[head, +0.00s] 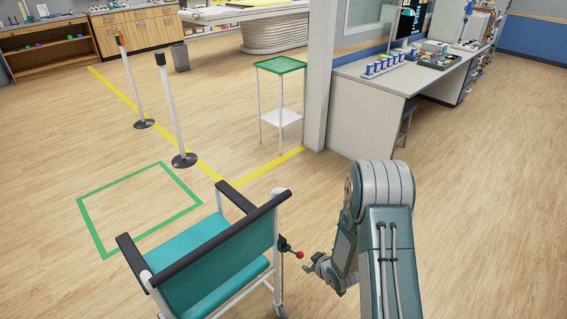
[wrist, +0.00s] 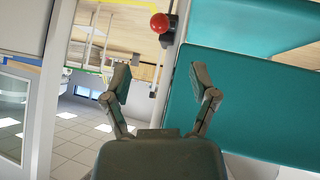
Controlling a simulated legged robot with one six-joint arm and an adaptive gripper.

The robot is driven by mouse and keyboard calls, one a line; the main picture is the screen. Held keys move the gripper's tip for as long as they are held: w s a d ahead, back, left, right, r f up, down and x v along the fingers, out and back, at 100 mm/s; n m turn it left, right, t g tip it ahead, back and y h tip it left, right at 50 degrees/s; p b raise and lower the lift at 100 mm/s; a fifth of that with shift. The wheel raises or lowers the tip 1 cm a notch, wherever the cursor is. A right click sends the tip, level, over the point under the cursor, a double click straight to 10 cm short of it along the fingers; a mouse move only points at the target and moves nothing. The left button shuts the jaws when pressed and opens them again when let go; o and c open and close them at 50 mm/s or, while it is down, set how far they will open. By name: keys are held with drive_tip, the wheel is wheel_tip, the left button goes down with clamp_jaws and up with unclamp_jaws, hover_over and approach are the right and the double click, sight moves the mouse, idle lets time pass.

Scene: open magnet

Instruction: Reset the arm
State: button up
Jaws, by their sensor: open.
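My arm shows at the lower right of the head view, bent over, with my gripper (head: 318,266) low and pointing left toward a teal wheelchair (head: 220,265). In the wrist view my gripper (wrist: 165,88) has its two fingers spread apart with nothing between them. A red ball knob (wrist: 160,23) on the chair's side sits beyond the fingertips, apart from them. The same red knob (head: 299,255) shows just left of my gripper in the head view. The teal chair panel (wrist: 250,105) fills the right of the wrist view.
A green floor square (head: 95,225) lies left of the chair. Posts with dark bases (head: 184,160) stand along a yellow line. A green-topped stand (head: 280,65) and a white desk (head: 360,95) are farther back. Open wood floor lies at right.

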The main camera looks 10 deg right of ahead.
drive_tip(key=s+d+r+m+g+h, duration=0.1)
drive_tip(key=s+r+m+h, duration=0.1)
drive_tip(key=r, duration=1)
drive_tip(key=s+d+r+m+h, duration=0.1)
drive_tip(key=s+r, duration=0.1)
drive_tip(key=r, duration=1.1)
drive_tip(key=s+a+r+m, duration=0.1)
drive_tip(key=s+r, duration=0.3)
drive_tip(key=s, duration=0.4)
drive_tip(key=s+a+r+m+g, duration=0.1)
drive_tip(key=s+a+r, duration=0.1)
drive_tip(key=s+r, duration=0.3)
drive_tip(key=s+a+r+m+g, duration=0.1)
drive_tip(key=s+r, duration=0.4)
drive_tip(key=s, duration=0.5)
drive_tip(key=shift+s+a+m, duration=0.35)
drive_tip(key=shift+s+m, duration=0.05)
drive_tip(key=shift+m, duration=0.2)
